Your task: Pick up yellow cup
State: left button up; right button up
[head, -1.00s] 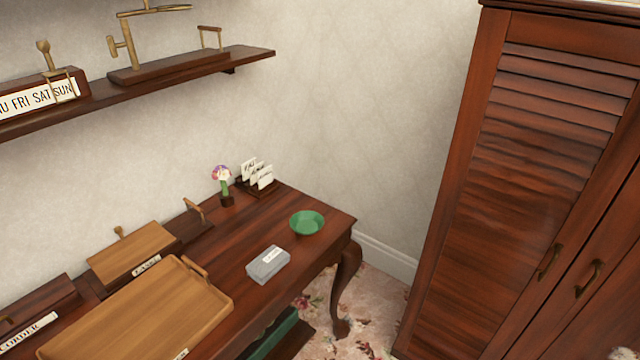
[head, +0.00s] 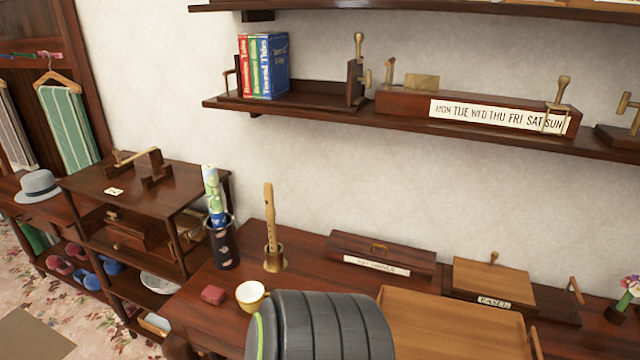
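The yellow cup (head: 251,296) stands upright on the dark wooden desk (head: 190,318), in the lower middle-left of the head view. Its inside looks pale and its outer wall yellow. A dark, ribbed, rounded part with a green ring, which looks like part of my own arm, covers the desk just right of the cup and may hide a little of it. Neither of my grippers is in view.
A small red block (head: 213,294) lies left of the cup. Behind stand a dark holder (head: 222,250) and a recorder (head: 269,225) in a brass-coloured stand (head: 274,262). A wooden tray (head: 450,325) lies to the right. A shelf (head: 310,112) hangs above.

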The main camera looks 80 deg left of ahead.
aim_at(250, 295)
jog(key=u, duration=3.15)
